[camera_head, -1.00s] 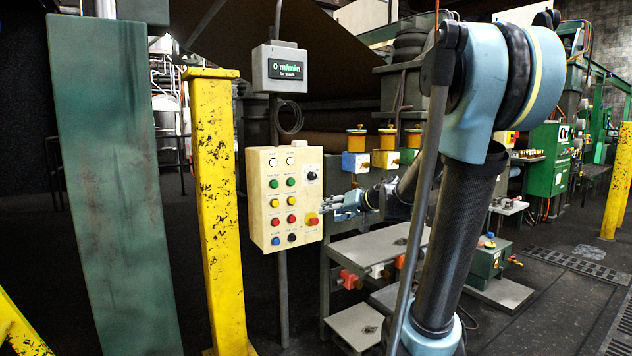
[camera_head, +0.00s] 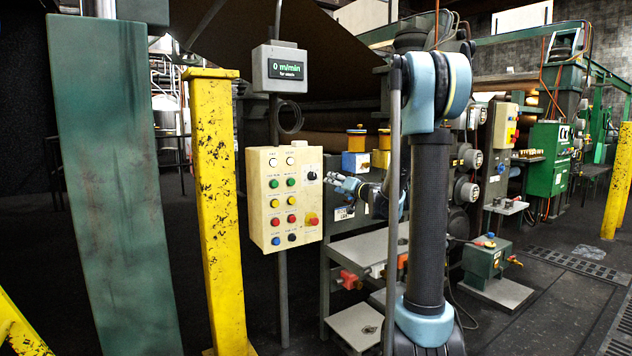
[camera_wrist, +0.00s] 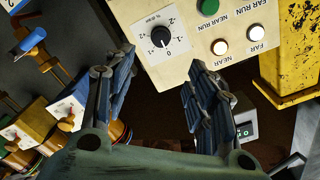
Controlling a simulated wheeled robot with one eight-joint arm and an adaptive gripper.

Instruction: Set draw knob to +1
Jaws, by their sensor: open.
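The draw knob (camera_wrist: 160,37) is a small black dial on a white scale plate, upside down in the wrist view. Its white pointer mark seems to face the 0. In the head view the knob (camera_head: 311,176) is at the upper right of the cream control panel (camera_head: 254,200). My gripper (camera_head: 338,180) is open and empty, just right of the panel at about knob height. In the wrist view my gripper's fingers (camera_wrist: 158,76) are spread below the knob, apart from it. I cannot tell the exact gap.
The panel carries several coloured buttons and a red-yellow stop knob (camera_head: 312,219) below the draw knob. A display box (camera_head: 280,69) hangs above, reading 0 m/min. A yellow post (camera_head: 216,200) stands left of the panel. Machinery with yellow-topped units (camera_head: 356,150) lies behind my gripper.

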